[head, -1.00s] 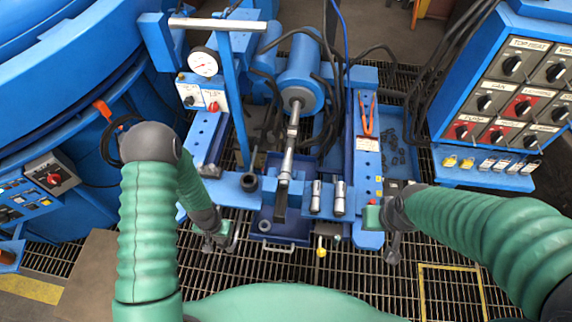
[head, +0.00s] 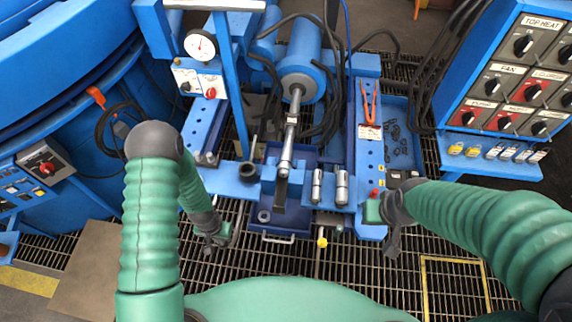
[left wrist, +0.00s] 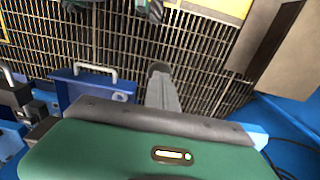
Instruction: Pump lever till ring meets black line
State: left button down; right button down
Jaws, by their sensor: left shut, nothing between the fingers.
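The blue cylinder (head: 300,72) has a chrome rod (head: 290,130) reaching toward me to a block on the blue frame. I cannot make out a ring or black line on it for certain. A short grey stick (head: 253,149) stands left of the rod; I cannot tell if it is the pump lever. A yellow-knobbed stick (head: 322,243) stands at the front edge. My left gripper (head: 216,242) is shut and empty, low at the frame's front left; its grey fingers (left wrist: 161,88) point over the grating. My right gripper (head: 392,242) hangs at the front right, its fingers unclear.
A round gauge (head: 200,45) and a small switch box (head: 199,84) sit at the left. A blue control cabinet (head: 520,75) stands at the right. Orange-handled pliers (head: 370,102) lie on the right rail. Open grating (head: 300,262) lies in front.

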pick_arm(q)
jog(key=shift+s+f, duration=0.1)
jog(key=shift+f, duration=0.1)
jog(key=shift+r, duration=0.15)
notch_tip(320, 180, up, 11)
jog(key=w+p, duration=0.3)
jog(key=p, duration=0.6)
jog(key=s+f+b, duration=0.1)
jog(key=f+b, duration=0.1)
jog(key=f, duration=0.2)
jog(key=s+f+b, duration=0.1)
jog(key=f+b, duration=0.2)
jog(key=s+f+b, duration=0.1)
jog(key=f+b, duration=0.2)
jog(key=f, duration=0.1)
jog(key=shift+f, duration=0.3)
jog(key=shift+r, duration=0.15)
